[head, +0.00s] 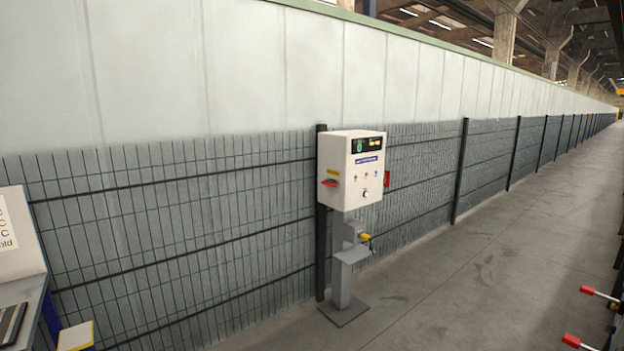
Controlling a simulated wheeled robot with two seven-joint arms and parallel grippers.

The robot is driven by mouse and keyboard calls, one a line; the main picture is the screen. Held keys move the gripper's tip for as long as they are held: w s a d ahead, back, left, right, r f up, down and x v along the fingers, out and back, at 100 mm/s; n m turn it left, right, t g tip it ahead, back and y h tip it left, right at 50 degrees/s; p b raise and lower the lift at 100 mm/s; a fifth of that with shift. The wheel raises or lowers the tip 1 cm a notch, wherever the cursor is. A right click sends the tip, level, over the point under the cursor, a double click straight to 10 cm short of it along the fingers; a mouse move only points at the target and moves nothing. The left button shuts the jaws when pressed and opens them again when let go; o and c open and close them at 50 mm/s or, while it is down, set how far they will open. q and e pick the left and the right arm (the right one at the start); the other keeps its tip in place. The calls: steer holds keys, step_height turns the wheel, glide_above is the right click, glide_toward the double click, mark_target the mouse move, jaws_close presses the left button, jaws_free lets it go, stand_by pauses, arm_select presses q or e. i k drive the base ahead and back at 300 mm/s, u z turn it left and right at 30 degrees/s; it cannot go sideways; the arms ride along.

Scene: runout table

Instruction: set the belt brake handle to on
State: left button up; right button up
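Two red-knobbed levers on metal rods show at the lower right edge, an upper one (588,290) and a lower one (572,341). Their bases are cut off or in shadow. A white control box (350,185) stands on a grey post against the fence. A small red handle (330,183) sits on its left side under a yellow label. I cannot read a belt brake label, so I cannot tell which of these is the belt brake handle or its setting. Neither of my grippers is in view.
A dark mesh fence (180,220) runs along a pale wall into the distance. A grey floor walkway (470,265) is clear in front of it.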

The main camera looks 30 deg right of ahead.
mark_target(333, 183)
steer(key=i, duration=1.25)
steer(key=z, duration=2.5)
steer(key=i, duration=1.7)
steer(key=u, duration=2.95)
steer(key=i, duration=0.55)
steer(key=z, duration=0.05)
